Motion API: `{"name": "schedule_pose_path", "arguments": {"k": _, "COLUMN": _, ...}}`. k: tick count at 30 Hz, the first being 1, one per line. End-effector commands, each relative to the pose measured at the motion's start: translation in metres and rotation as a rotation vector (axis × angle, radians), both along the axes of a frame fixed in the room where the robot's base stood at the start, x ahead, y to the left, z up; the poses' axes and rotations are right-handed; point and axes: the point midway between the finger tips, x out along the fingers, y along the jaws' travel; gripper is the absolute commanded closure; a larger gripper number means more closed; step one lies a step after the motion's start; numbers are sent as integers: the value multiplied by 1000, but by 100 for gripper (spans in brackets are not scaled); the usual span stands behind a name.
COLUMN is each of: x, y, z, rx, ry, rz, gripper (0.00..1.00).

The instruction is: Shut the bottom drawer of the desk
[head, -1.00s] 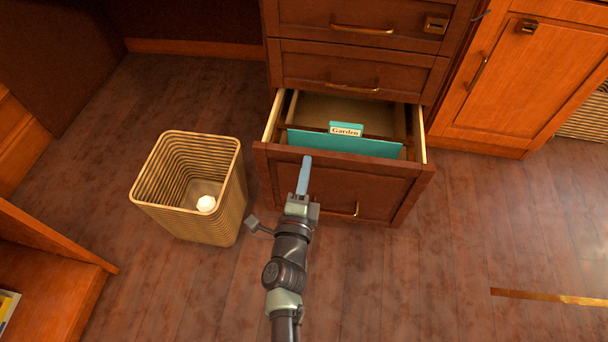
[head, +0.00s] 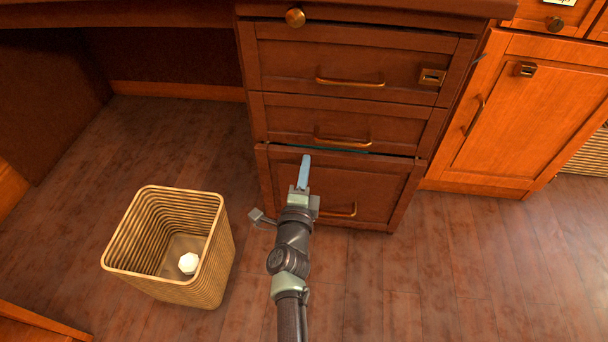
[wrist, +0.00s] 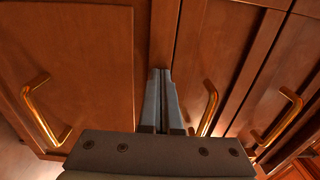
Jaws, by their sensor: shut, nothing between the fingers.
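The bottom drawer (head: 372,190) of the wooden desk (head: 345,62) is nearly closed. A thin gap shows along its top edge, with a sliver of teal folder in it. Its brass handle (head: 340,211) is partly behind my gripper. My gripper (head: 306,160) is shut and empty, with its fingertips in front of the drawer's upper left part in the head view. In the wrist view the closed fingers (wrist: 161,78) point at the wooden drawer fronts, at or very close to them. I cannot tell whether they touch.
A wicker wastebasket (head: 165,245) with a white crumpled ball (head: 189,263) in it stands left of my arm. An orange wooden cabinet (head: 520,110) stands right of the desk. The floor (head: 480,270) at the right is clear.

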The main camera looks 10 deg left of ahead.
Motion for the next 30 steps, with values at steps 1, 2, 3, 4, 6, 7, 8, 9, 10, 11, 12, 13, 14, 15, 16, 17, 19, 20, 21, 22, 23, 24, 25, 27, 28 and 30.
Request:
{"name": "schedule_pose_path", "arguments": {"k": 1, "x": 3, "y": 0, "z": 0, "rx": 1, "ry": 0, "rz": 0, "gripper": 100}}
{"name": "schedule_pose_path", "arguments": {"k": 2, "x": 4, "y": 0, "z": 0, "rx": 1, "ry": 0, "rz": 0, "gripper": 100}}
{"name": "schedule_pose_path", "arguments": {"k": 3, "x": 5, "y": 0, "z": -1, "rx": 1, "ry": 0, "rz": 0, "gripper": 100}}
{"name": "schedule_pose_path", "arguments": {"k": 4, "x": 6, "y": 0, "z": -1, "rx": 1, "ry": 1, "rz": 0, "gripper": 100}}
{"name": "schedule_pose_path", "arguments": {"k": 6, "x": 7, "y": -1, "z": -1, "rx": 1, "ry": 1, "rz": -1, "gripper": 100}}
{"name": "schedule_pose_path", "arguments": {"k": 7, "x": 7, "y": -1, "z": -1, "rx": 1, "ry": 1, "rz": -1, "gripper": 100}}
{"name": "schedule_pose_path", "arguments": {"k": 8, "x": 8, "y": -1, "z": -1, "rx": 1, "ry": 1, "rz": -1, "gripper": 100}}
{"name": "schedule_pose_path", "arguments": {"k": 9, "x": 8, "y": -1, "z": -1, "rx": 1, "ry": 1, "rz": -1, "gripper": 100}}
{"name": "schedule_pose_path", "arguments": {"k": 10, "x": 8, "y": -1, "z": -1, "rx": 1, "ry": 1, "rz": -1, "gripper": 100}}
{"name": "schedule_pose_path", "arguments": {"k": 11, "x": 8, "y": -1, "z": 0, "rx": 1, "ry": 1, "rz": -1, "gripper": 100}}
{"name": "schedule_pose_path", "arguments": {"k": 12, "x": 9, "y": -1, "z": 0, "rx": 1, "ry": 1, "rz": -1, "gripper": 100}}
{"name": "schedule_pose_path", "arguments": {"k": 13, "x": 9, "y": -1, "z": 0, "rx": 1, "ry": 1, "rz": -1, "gripper": 100}}
{"name": "schedule_pose_path", "arguments": {"k": 14, "x": 9, "y": -1, "z": 0, "rx": 1, "ry": 1, "rz": -1, "gripper": 100}}
{"name": "schedule_pose_path", "arguments": {"k": 15, "x": 9, "y": -1, "z": 0, "rx": 1, "ry": 1, "rz": -1, "gripper": 100}}
{"name": "schedule_pose_path", "arguments": {"k": 16, "x": 9, "y": -1, "z": 0, "rx": 1, "ry": 1, "rz": -1, "gripper": 100}}
{"name": "schedule_pose_path", "arguments": {"k": 17, "x": 9, "y": -1, "z": 0, "rx": 1, "ry": 1, "rz": -1, "gripper": 100}}
{"name": "schedule_pose_path", "arguments": {"k": 19, "x": 9, "y": -1, "z": 0, "rx": 1, "ry": 1, "rz": -1, "gripper": 100}}
{"name": "schedule_pose_path", "arguments": {"k": 20, "x": 9, "y": -1, "z": 0, "rx": 1, "ry": 1, "rz": -1, "gripper": 100}}
{"name": "schedule_pose_path", "arguments": {"k": 21, "x": 9, "y": -1, "z": 0, "rx": 1, "ry": 1, "rz": -1, "gripper": 100}}
{"name": "schedule_pose_path", "arguments": {"k": 22, "x": 8, "y": -1, "z": 0, "rx": 1, "ry": 1, "rz": -1, "gripper": 100}}
{"name": "schedule_pose_path", "arguments": {"k": 23, "x": 8, "y": 0, "z": 0, "rx": 1, "ry": 1, "rz": -1, "gripper": 100}}
{"name": "schedule_pose_path", "arguments": {"k": 24, "x": 8, "y": -1, "z": 0, "rx": 1, "ry": 1, "rz": -1, "gripper": 100}}
{"name": "schedule_pose_path", "arguments": {"k": 25, "x": 7, "y": -1, "z": 0, "rx": 1, "ry": 1, "rz": -1, "gripper": 100}}
{"name": "schedule_pose_path", "arguments": {"k": 27, "x": 6, "y": -1, "z": -1, "rx": 1, "ry": 2, "rz": -1, "gripper": 100}}
{"name": "schedule_pose_path", "arguments": {"k": 28, "x": 5, "y": -2, "z": -1, "rx": 1, "ry": 2, "rz": -1, "gripper": 100}}
{"name": "schedule_pose_path", "arguments": {"k": 30, "x": 2, "y": -2, "z": 0, "rx": 1, "ry": 1, "rz": -2, "gripper": 100}}
